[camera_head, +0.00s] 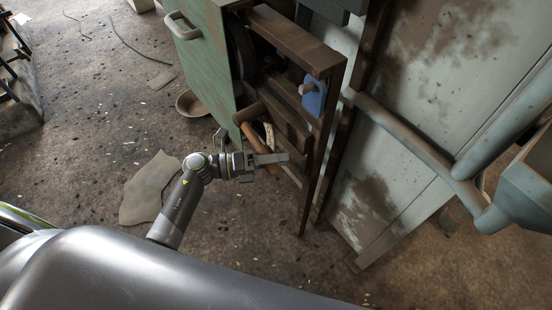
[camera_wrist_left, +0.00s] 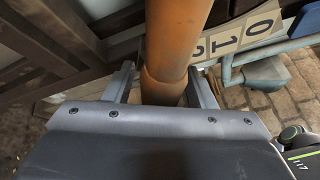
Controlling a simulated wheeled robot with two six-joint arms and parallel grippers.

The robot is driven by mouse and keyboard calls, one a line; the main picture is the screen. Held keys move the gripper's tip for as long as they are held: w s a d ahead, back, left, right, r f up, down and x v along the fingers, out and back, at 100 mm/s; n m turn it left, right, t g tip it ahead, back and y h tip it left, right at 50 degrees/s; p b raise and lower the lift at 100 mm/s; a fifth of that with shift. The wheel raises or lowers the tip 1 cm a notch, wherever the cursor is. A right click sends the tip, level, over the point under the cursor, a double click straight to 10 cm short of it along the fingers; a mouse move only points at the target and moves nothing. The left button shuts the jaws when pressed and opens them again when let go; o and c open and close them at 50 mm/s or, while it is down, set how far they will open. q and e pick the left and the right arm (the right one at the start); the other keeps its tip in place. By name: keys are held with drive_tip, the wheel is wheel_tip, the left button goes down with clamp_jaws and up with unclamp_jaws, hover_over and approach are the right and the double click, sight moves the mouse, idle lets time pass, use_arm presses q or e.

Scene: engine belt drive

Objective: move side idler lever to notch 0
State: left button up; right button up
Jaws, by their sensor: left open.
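The side idler lever (camera_head: 250,115) is an orange-brown bar at the machine's side, slanting down to my left gripper (camera_head: 276,161). In the left wrist view the lever (camera_wrist_left: 176,40) runs between the two open fingers of the gripper (camera_wrist_left: 165,88), with a collar low between them. Whether either finger touches it I cannot tell. A pale notch plate (camera_wrist_left: 238,36) with dark numbers, 0 and 1 readable, lies just right of the lever. The lever's lower end is hidden by the gripper body. My right gripper is out of view.
A green cabinet door (camera_head: 205,55) stands open behind the gripper. A brown frame (camera_head: 319,150) with a blue plate (camera_head: 314,97) is to the right. A thick pipe (camera_head: 405,135) crosses the pale wall panel. A bowl (camera_head: 192,103) and a flat scrap (camera_head: 150,188) lie on the floor.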

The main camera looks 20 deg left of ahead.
use_arm(q)
drive_tip(key=shift+c, duration=0.4)
clamp_jaws()
drive_tip(key=shift+r, duration=0.1)
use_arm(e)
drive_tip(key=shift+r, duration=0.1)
